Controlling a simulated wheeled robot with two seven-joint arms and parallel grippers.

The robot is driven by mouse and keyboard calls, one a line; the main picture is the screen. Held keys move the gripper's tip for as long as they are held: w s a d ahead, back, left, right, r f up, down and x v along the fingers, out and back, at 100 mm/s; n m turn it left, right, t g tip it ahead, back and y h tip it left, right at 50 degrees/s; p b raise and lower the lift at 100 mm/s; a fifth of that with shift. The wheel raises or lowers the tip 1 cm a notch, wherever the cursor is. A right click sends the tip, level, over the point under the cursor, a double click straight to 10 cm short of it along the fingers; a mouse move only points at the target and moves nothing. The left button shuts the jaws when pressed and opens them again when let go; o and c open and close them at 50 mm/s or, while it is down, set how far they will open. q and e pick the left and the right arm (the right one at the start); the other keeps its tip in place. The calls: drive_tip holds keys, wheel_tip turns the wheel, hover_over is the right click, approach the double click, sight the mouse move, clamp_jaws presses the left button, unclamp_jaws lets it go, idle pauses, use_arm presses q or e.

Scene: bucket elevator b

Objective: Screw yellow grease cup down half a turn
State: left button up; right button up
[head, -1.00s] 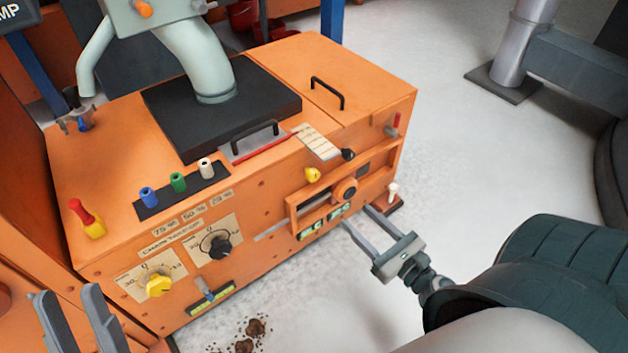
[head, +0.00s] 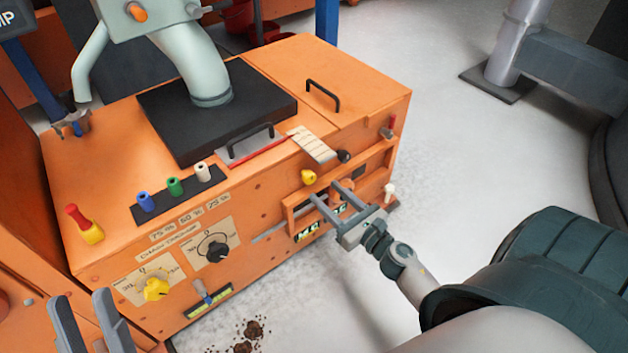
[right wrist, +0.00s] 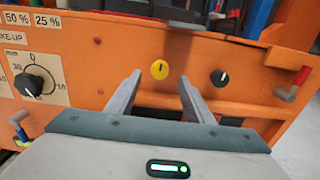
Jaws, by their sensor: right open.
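The small round yellow grease cup (head: 309,177) sits on the upper front face of the orange housing. In the right wrist view the yellow cup (right wrist: 159,69) shows a dark line on its face. My right gripper (head: 324,190) is open and points at the front face, with its fingertips just below and right of the cup in the head view. In the right wrist view the cup appears between the open fingertips (right wrist: 160,76), beyond them; nothing is gripped. My left gripper (head: 80,297) is at the lower left, its fingers apart and empty.
A black knob (right wrist: 219,77) sits right of the cup. A slotted orange frame lies below it, partly behind my right gripper. A larger yellow dial (head: 156,289) and black dial (head: 213,247) are further left. A red-tipped lever (right wrist: 293,84) sticks out at the right.

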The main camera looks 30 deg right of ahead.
sight(312, 179)
drive_tip(key=w, duration=0.6)
drive_tip(key=shift+w+a, duration=0.25)
drive_tip(key=shift+w, duration=0.05)
drive_tip(key=c, duration=1)
